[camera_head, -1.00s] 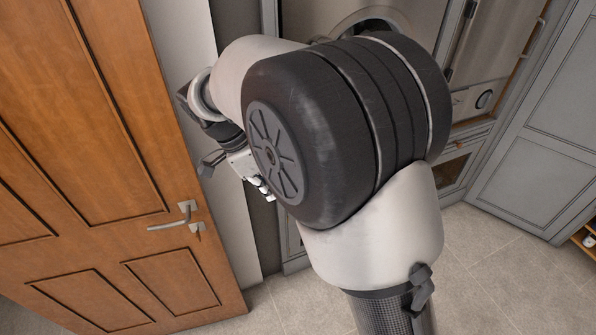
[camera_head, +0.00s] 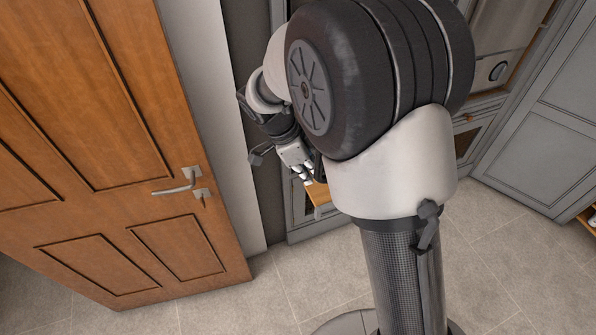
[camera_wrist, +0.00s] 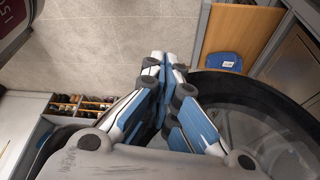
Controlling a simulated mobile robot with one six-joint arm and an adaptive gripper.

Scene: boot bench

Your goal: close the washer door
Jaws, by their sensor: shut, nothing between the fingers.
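The washer door shows in the wrist view as a large dark round rim (camera_wrist: 248,88) with clear glass, at the right, close beside the fingers. Whether they touch it I cannot tell, and how far it stands open is not clear. My gripper (camera_wrist: 165,62) is shut and empty, its blue-padded fingers together. In the head view my gripper (camera_head: 303,174) is partly seen left of my arm. There the washer door is hidden behind my arm, and only part of an appliance front with a round knob (camera_head: 497,71) shows.
A brown wooden door (camera_head: 110,150) with a lever handle stands at the left. A wooden board (camera_wrist: 225,38) with a blue item (camera_wrist: 225,60) lies beyond the fingers. A shoe rack (camera_wrist: 80,108) is at the left in the wrist view. Tiled floor (camera_head: 500,250) is clear at the front right.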

